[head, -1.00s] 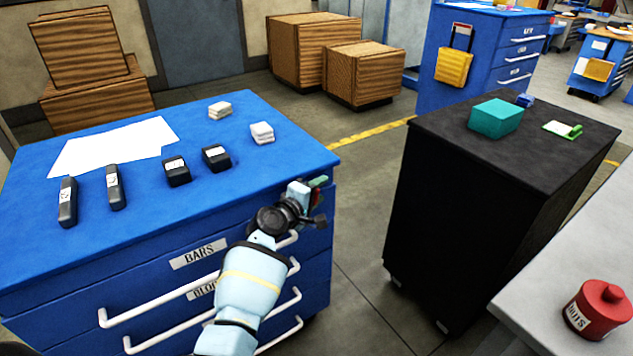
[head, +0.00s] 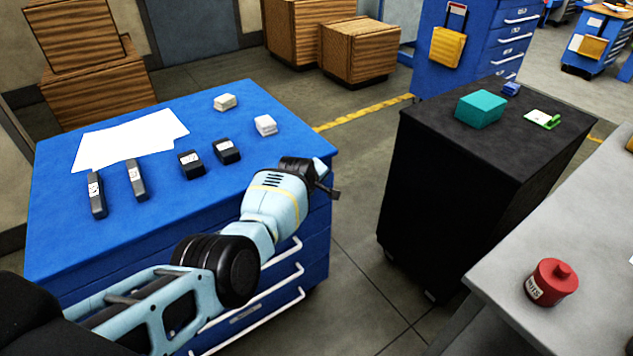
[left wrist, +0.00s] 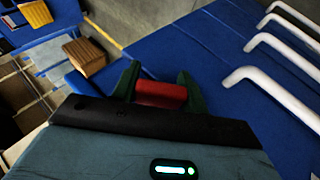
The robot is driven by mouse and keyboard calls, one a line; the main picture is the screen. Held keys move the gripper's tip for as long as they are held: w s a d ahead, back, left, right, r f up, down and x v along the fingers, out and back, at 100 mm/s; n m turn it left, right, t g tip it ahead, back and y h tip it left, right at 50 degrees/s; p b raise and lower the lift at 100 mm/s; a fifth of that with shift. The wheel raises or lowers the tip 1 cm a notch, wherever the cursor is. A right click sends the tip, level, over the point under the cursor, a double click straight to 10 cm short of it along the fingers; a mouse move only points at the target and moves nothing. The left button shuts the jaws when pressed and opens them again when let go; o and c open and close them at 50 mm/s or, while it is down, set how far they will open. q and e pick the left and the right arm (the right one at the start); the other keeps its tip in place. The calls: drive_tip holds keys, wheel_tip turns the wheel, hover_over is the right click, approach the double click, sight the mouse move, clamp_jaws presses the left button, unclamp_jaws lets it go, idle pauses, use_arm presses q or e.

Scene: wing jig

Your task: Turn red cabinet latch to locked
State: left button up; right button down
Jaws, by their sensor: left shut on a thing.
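The red latch (left wrist: 161,95) shows in the left wrist view as a short red bar in front of the blue cabinet (left wrist: 205,45). My left gripper (left wrist: 160,87) has its two dark green fingers on either side of the latch and is shut on it. In the head view the blue cabinet (head: 255,115) stands at the left. Whether the latch is turned to locked cannot be read. My right gripper is not in view.
White drawer handles (head: 275,325) stick out from the cabinet front close to my left arm. Bars, blocks and white paper (head: 130,138) lie on its top. A black cabinet (head: 440,190) stands to the right across a floor gap. A grey bench with a red canister (head: 551,282) is at right.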

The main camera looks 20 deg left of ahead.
use_arm(q)
drive_tip(key=g+y+b, duration=0.1)
drive_tip(key=b, duration=0.2)
drive_tip(key=m+g+y+b, duration=0.1)
drive_tip(key=g+b, duration=0.1)
drive_tip(key=b, duration=0.2)
drive_tip(key=g+y+b, duration=0.1)
drive_tip(key=g+b, duration=0.1)
drive_tip(key=b, duration=0.2)
drive_tip(key=shift+s+a+f+y, duration=0.2)
drive_tip(key=shift+s+a+y, duration=0.1)
drive_tip(key=shift+s+y, duration=0.1)
drive_tip(key=shift+b, duration=0.35)
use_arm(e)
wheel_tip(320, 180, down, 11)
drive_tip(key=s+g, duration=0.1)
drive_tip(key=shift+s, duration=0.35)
use_arm(q)
drive_tip(key=shift+r, duration=0.1)
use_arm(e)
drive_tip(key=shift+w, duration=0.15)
use_arm(q)
drive_tip(key=o, duration=0.9)
drive_tip(key=shift+o, duration=0.4)
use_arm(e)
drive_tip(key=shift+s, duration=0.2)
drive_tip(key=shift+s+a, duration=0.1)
